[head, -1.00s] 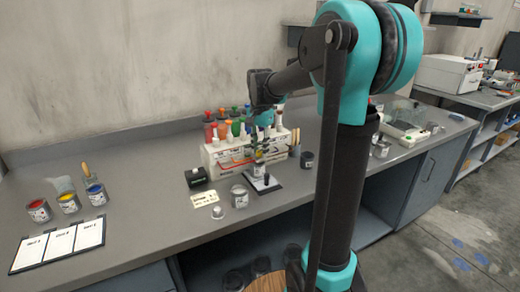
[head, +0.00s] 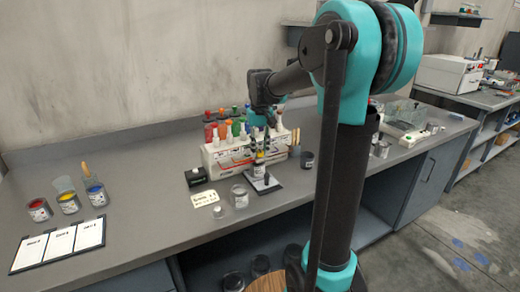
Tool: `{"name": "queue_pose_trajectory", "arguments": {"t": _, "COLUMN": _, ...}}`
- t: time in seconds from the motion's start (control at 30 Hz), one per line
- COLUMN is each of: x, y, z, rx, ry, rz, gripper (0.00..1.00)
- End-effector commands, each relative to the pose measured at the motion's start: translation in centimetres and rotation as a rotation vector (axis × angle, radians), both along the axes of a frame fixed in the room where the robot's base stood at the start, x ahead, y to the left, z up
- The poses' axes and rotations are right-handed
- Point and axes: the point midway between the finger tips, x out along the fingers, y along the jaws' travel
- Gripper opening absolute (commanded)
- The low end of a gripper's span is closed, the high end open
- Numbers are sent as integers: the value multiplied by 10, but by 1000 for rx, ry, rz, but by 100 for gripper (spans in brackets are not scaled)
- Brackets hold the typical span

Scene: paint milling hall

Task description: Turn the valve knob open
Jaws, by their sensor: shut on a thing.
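My gripper (head: 262,141) points down at the bench, in front of the white rack. It is shut at the top of a small dark stand (head: 261,171) with a yellow mark, set on a dark base with a pale plate. The valve knob is too small and covered by my gripper to make out, so I cannot tell how far it is turned. A clear glass jar (head: 239,195) stands just left of the stand's base.
The white rack (head: 222,163) holds several coloured bottles. A black box (head: 196,177), a label card (head: 205,199) and a dark cup (head: 307,160) stand close by.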

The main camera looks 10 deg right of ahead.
Motion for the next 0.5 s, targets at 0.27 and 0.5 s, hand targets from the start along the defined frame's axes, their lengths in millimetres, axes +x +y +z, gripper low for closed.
{"name": "queue_pose_trajectory", "arguments": {"t": 0.27, "x": 0, "y": 0, "z": 0, "rx": 0, "ry": 0, "rz": 155, "gripper": 0}}
{"name": "queue_pose_trajectory", "arguments": {"t": 0.5, "x": 0, "y": 0, "z": 0, "rx": 0, "ry": 0, "rz": 218, "gripper": 0}}
